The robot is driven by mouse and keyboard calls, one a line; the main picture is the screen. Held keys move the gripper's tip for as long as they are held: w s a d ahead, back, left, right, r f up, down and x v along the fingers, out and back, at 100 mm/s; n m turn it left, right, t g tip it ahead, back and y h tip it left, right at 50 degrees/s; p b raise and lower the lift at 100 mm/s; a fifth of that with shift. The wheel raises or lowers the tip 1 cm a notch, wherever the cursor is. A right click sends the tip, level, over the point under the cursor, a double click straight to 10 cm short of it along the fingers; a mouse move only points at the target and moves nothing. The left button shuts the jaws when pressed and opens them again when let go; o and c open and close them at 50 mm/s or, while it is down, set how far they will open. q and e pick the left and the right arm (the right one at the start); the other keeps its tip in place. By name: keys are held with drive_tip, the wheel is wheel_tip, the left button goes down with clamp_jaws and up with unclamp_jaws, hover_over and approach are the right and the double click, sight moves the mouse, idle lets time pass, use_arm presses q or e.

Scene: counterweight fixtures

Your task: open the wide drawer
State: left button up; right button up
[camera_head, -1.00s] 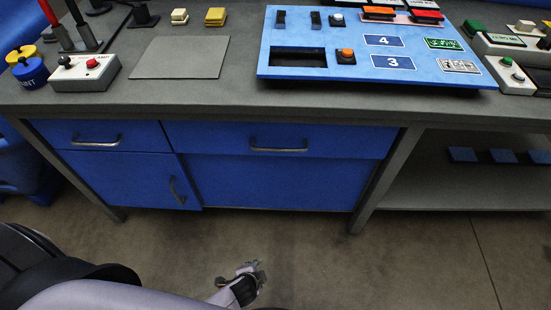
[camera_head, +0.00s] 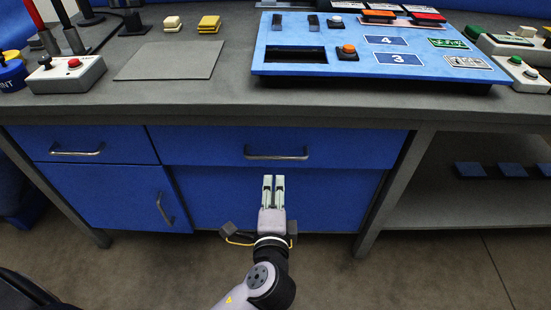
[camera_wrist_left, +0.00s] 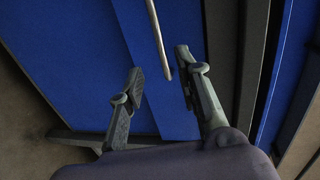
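The wide drawer (camera_head: 350,147) is a blue front under the counter, right of a narrower drawer, and looks shut. Its grey bar handle (camera_head: 276,156) runs level across the middle. My left gripper (camera_head: 273,179) is in front of the cabinet, just below the handle in the head view, fingers pointing at it. In the left wrist view the gripper (camera_wrist_left: 160,68) has its two fingers apart with nothing held. The handle (camera_wrist_left: 158,38) shows there between and beyond the fingertips, with its near end close to the right finger; I cannot tell whether they touch. My right gripper is not in view.
A narrow drawer (camera_head: 95,143) and a cupboard door (camera_head: 115,192) with its own handle lie to the left. The grey counter (camera_head: 220,100) overhangs above, carrying a blue panel (camera_head: 415,70). An open shelf (camera_head: 450,208) is at right. The floor in front is clear.

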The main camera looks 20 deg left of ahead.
sight(275, 156)
use_arm(q)
drive_tip(key=b+x, duration=0.1)
drive_tip(key=x, duration=1.3)
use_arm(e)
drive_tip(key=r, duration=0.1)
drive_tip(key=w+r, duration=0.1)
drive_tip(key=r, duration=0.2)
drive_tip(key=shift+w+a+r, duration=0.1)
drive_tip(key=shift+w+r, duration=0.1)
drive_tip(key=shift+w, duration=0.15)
use_arm(q)
clamp_jaws()
drive_tip(key=shift+s, duration=0.1)
